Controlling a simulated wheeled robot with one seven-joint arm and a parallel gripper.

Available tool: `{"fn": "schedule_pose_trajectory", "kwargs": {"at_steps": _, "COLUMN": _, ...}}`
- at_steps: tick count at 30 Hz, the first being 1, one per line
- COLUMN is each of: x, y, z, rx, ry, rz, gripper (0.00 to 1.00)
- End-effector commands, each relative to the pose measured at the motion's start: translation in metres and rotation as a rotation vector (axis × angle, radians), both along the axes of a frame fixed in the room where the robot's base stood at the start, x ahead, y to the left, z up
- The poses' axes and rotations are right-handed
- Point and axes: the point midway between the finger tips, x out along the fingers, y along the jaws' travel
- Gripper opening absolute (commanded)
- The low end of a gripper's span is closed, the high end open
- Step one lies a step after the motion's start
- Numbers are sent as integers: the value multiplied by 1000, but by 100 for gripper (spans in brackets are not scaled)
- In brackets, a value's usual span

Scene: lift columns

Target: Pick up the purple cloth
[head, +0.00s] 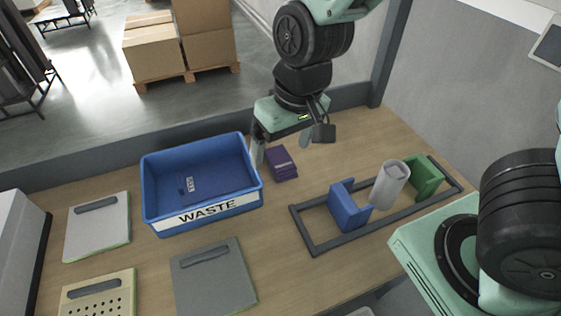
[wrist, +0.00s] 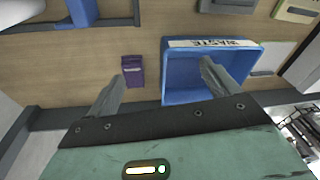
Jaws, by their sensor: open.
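In the wrist view the cloth (wrist: 133,71) lies left of the bin (wrist: 180,82). My gripper (head: 281,147) is above the back of the table, close to the cloth. In the wrist view my gripper (wrist: 156,82) has its two fingers wide apart with nothing between them. The left finger points near the cloth and the right finger shows in front of the bin. The exact height above the cloth is hard to tell.
A dark frame (head: 303,236) at the right holds a blue block (head: 348,208), a grey cylinder (head: 389,184) and a green block (head: 427,177). Grey boards (head: 213,283) lie at the front left. A low dark wall (head: 80,180) runs behind the table.

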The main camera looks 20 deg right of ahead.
Motion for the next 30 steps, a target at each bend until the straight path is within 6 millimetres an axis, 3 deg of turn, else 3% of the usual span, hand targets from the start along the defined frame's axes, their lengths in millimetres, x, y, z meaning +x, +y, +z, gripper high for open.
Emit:
{"fn": "schedule_pose_trajectory", "kwargs": {"at_steps": 10, "x": 77, "y": -45, "z": -28, "rx": -69, "ry": -136, "rz": -228, "gripper": 87}}
{"fn": "schedule_pose_trajectory", "kwargs": {"at_steps": 17, "x": 93, "y": -55, "z": -46, "rx": -84, "ry": -164, "rz": -265, "gripper": 87}}
{"fn": "schedule_pose_trajectory", "kwargs": {"at_steps": 30, "x": 117, "y": -55, "z": -129, "rx": -82, "ry": -160, "rz": -264, "gripper": 87}}
